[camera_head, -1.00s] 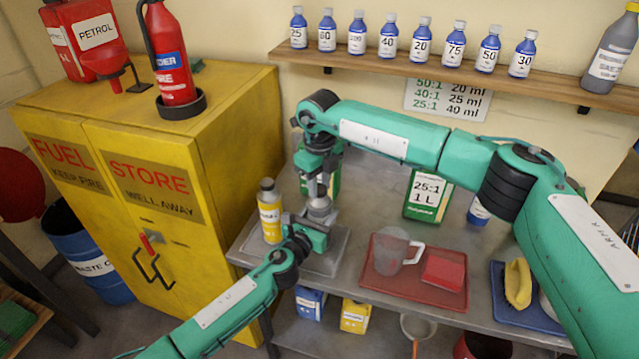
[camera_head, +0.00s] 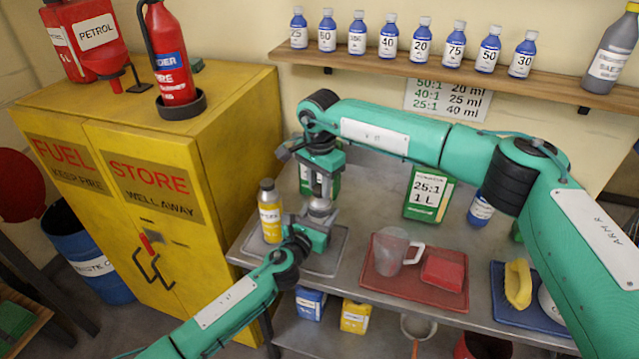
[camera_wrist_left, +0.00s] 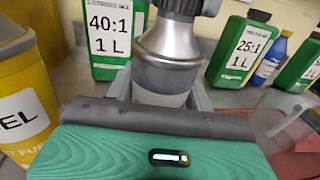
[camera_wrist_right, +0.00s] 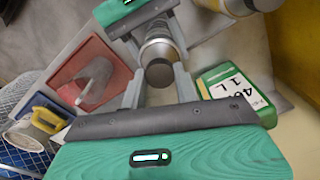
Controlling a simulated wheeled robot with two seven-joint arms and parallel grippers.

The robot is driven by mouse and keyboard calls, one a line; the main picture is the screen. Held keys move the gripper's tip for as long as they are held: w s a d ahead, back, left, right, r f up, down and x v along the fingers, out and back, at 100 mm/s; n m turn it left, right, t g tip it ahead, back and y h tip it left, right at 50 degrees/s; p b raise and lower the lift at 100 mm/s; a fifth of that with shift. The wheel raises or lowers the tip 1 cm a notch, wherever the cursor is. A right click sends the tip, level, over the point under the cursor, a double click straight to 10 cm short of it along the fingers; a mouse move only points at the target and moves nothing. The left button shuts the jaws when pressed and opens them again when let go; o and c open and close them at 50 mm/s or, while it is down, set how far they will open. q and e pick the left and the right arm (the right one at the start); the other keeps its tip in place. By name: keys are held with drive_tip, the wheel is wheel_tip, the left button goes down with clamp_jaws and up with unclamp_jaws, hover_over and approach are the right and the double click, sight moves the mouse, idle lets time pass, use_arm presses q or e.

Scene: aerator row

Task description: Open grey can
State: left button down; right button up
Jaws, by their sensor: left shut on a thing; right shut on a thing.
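The grey can (camera_head: 321,207), a rounded metal bottle with a narrowing shoulder, stands upright on a grey tray (camera_head: 335,263) at the bench's left end. My left gripper (camera_head: 313,226) is shut around its body from the front. The can's shoulder also shows in the left wrist view (camera_wrist_left: 166,42). My right gripper (camera_head: 321,188) comes from above and is shut on the can's top. In the right wrist view the can's dark round cap (camera_wrist_right: 158,72) sits between the right fingertips. Whether the cap has loosened cannot be told.
A yellow-labelled bottle (camera_head: 269,212) stands close left of the can. A green 40:1 container (camera_wrist_left: 112,38) stands behind it, and a green 25:1 container (camera_head: 428,195) farther right. A red tray (camera_head: 375,283) holds a clear jug (camera_head: 390,252) and red block. A yellow cabinet (camera_head: 215,130) stands left.

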sight(320, 188)
drive_tip(key=n, duration=0.4)
drive_tip(key=shift+n, duration=0.4)
drive_tip(key=n, duration=0.5)
drive_tip(key=shift+r, duration=0.15)
drive_tip(key=shift+r, duration=0.95)
drive_tip(key=shift+r, duration=0.1)
drive_tip(key=shift+r, duration=1.95)
use_arm(q)
drive_tip(key=shift+c, duration=2.4)
unclamp_jaws()
